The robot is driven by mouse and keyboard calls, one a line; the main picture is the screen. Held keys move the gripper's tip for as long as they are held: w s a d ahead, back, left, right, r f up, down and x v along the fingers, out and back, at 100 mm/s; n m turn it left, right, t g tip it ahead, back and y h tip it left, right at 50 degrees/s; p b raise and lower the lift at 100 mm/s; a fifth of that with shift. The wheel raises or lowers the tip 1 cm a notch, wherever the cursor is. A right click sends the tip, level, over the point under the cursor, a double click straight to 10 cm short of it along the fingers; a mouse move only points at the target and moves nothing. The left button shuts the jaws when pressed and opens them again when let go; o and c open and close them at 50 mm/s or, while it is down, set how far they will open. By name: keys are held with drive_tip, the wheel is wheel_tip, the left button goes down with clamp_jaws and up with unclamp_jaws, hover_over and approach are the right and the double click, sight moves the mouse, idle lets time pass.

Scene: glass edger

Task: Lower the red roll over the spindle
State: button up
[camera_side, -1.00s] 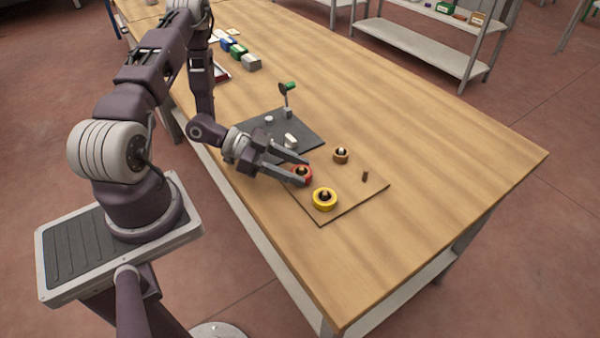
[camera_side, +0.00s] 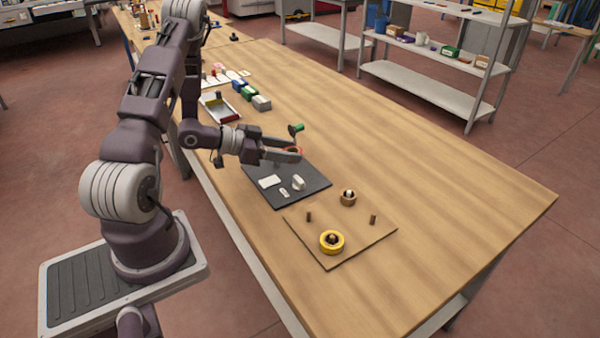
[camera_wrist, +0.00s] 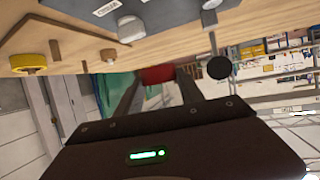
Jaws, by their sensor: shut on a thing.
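My gripper (camera_side: 292,156) is shut on the red roll (camera_wrist: 157,75), which shows between the fingers in the wrist view. In the side view only a thin red rim of the roll (camera_side: 293,149) shows by the fingertips; the rest is hidden. The gripper is raised near the far end of a dark base plate (camera_side: 318,187). Which upright is the spindle, I cannot tell.
A thin brown board (camera_side: 345,247) carries a yellow roll (camera_side: 332,242), a brown roll (camera_side: 348,198) and bare pegs (camera_side: 373,219). Small boxes (camera_side: 250,94) and a tray lie farther back. The right side of the table is clear.

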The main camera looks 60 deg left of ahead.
sight(273, 166)
drive_tip(key=a+n+y, duration=0.1)
drive_tip(key=a, duration=0.1)
drive_tip(key=a+n+y, duration=0.1)
drive_tip(key=a, duration=0.2)
drive_tip(key=a+n+y, duration=0.1)
drive_tip(key=a, duration=0.2)
drive_tip(key=shift+a+f, duration=0.15)
drive_tip(key=shift+a, duration=0.05)
drive_tip(key=shift+f, duration=3.35)
drive_tip(key=o, duration=1.4)
drive_tip(key=shift+s, duration=0.1)
